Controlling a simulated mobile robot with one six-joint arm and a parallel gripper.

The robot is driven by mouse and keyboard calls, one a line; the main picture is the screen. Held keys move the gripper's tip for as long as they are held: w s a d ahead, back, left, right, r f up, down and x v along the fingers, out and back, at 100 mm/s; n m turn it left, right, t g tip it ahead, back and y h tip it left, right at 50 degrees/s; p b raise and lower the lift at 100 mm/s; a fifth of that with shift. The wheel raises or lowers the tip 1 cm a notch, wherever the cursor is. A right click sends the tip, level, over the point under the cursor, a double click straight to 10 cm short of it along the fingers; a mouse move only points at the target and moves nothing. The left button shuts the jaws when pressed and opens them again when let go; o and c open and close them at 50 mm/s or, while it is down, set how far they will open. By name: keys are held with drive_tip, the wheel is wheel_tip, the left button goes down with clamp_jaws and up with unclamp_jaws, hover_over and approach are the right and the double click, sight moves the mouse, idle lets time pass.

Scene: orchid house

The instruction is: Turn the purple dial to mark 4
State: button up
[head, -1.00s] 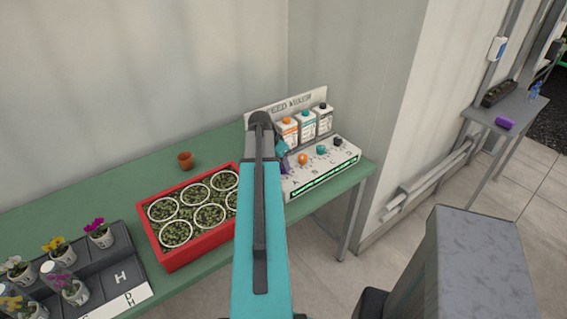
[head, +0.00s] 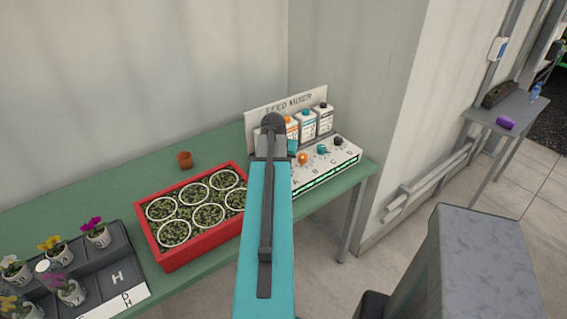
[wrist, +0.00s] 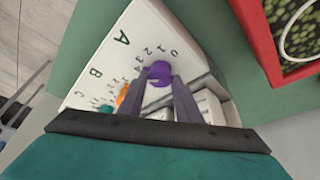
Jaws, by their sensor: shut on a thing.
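The purple dial (wrist: 159,71) sits at the A end of the white feed mixer panel (wrist: 103,52), with printed marks running from 0 to 4 around one side. My gripper (wrist: 158,78) has one finger on each side of the dial and is shut on it. Which mark the dial points to is too small to tell. In the head view my arm hides the dial and most of my gripper; the panel (head: 318,167) shows to the right of the arm.
Beside the purple dial are an orange dial (head: 303,159), a teal dial (head: 322,149) and a black dial (head: 338,141). Several bottles (head: 308,124) stand behind them. A red tray (head: 160,252) of white-ringed plants lies left of my arm. A small clay pot (head: 184,160) stands behind it.

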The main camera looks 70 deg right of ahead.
drive_tip(key=shift+s+a+f, duration=0.1)
drive_tip(key=shift+a, duration=0.05)
drive_tip(key=o, duration=1.1)
drive_tip(key=shift+a, duration=0.1)
drive_tip(key=shift+c, duration=0.2)
drive_tip(key=shift+r, duration=0.25)
drive_tip(key=b+v, duration=0.3)
drive_tip(key=v, duration=1)
drive_tip(key=shift+r, duration=0.2)
